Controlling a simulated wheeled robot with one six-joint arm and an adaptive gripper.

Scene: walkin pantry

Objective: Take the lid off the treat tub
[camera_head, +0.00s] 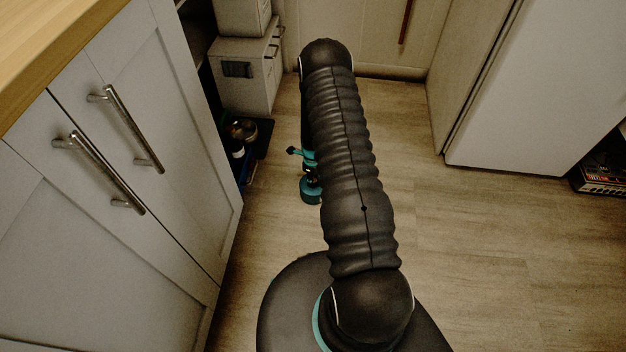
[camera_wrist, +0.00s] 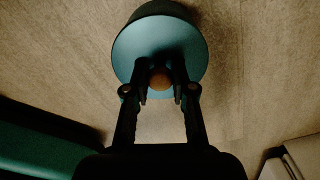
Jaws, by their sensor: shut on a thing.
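The treat tub (camera_head: 310,193) is a small teal round container on the floor, partly hidden by my arm in the head view. In the wrist view its round teal lid (camera_wrist: 130,47) fills the top middle, with a dark wall (camera_wrist: 165,8) beyond its far edge. I cannot tell whether the lid sits on the tub or is slightly raised.
Grey cabinets (camera_head: 110,170) with bar handles stand close on the left. Pale stacked boxes (camera_head: 248,75) and a metal bowl (camera_head: 243,130) are at the back left. A white cabinet (camera_head: 540,100) stands at the right.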

